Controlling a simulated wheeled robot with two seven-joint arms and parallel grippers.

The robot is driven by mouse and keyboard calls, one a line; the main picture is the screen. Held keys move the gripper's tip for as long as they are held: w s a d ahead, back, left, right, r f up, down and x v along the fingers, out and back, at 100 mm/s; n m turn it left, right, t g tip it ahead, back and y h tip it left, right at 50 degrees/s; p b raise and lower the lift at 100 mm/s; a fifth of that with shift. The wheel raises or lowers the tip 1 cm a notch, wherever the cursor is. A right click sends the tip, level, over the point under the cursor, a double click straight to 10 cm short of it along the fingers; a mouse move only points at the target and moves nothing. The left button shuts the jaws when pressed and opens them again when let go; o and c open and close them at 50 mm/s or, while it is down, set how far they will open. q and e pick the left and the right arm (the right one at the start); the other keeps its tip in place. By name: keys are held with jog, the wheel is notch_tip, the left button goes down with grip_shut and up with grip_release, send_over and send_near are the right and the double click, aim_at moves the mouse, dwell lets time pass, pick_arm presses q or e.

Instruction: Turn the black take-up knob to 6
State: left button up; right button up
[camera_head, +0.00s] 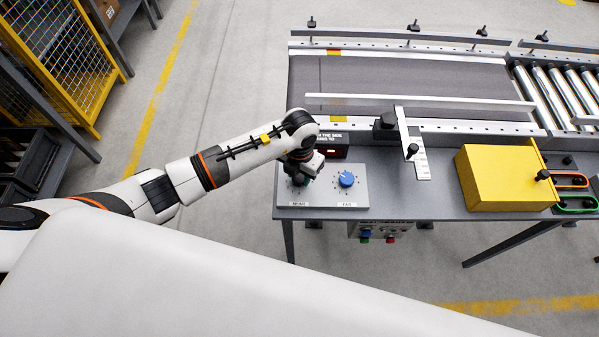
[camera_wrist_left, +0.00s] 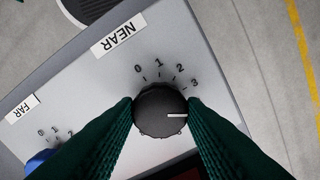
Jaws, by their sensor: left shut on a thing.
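The black knob (camera_wrist_left: 160,108) sits on a light grey panel (camera_head: 335,200), beside the label NEAR. My left gripper (camera_head: 301,178) is over the left part of this panel and hides most of the knob in the head view. In the left wrist view my two dark green fingers (camera_wrist_left: 161,105) are shut on the knob, one on each side. The knob's white pointer line points right in that view, past the printed 3. The scale shows 0, 1, 2 and 3; higher numbers are hidden by the finger. My right gripper is not in view.
A blue knob (camera_head: 346,179) labelled FAR is right of the black one on the panel. A dark box with a red display (camera_head: 333,152) stands just behind. A yellow box (camera_head: 505,178) and a conveyor belt (camera_head: 400,75) are farther right and back.

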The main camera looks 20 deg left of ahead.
aim_at(299, 177)
pick_arm(q)
jog(key=m+b, duration=0.4)
jog(key=m, duration=0.2)
jog(key=shift+f, duration=0.2)
jog(key=m+b, duration=0.3)
jog(key=b, duration=0.1)
jog(key=shift+m, duration=0.4)
jog(key=shift+r+m+b, duration=0.15)
jog(key=shift+m+b, duration=0.55)
jog(key=shift+m, duration=0.2)
jog(key=o, duration=1)
jog(key=shift+r, duration=0.1)
notch_tip(299, 177, up, 12)
jog(key=shift+f+b, duration=0.1)
jog(key=shift+b, duration=0.55)
